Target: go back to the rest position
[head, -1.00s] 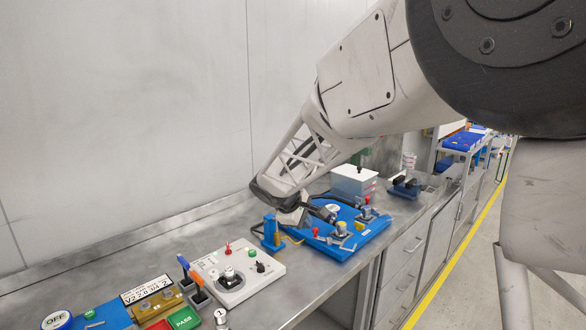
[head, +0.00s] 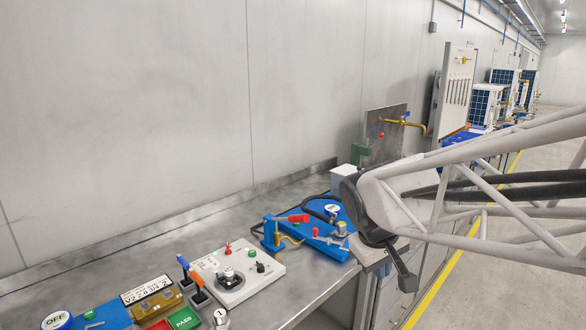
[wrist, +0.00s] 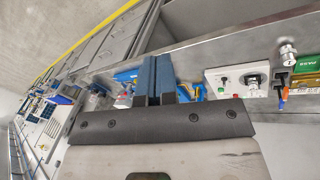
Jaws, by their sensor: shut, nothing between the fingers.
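My gripper (head: 405,278) hangs over the bench's front edge in the head view, to the right of the blue pump plate (head: 335,250). It is clear of everything on the bench. In the wrist view its two blue fingers (wrist: 156,60) lie side by side, shut with nothing between them. A blue clamp with a red handle (head: 298,218) stands at the plate's left side. The plate also carries a round gauge (head: 332,210) and a yellow-grey fitting (head: 341,228). My arm hides the bench to the plate's right.
A white control box (head: 238,277) with knobs stands left of the plate. Orange and blue levers (head: 192,275) and a green PASS block (head: 185,318) lie further left. A metal panel (head: 385,135) stands behind. The aisle with its yellow line (head: 432,300) is open at right.

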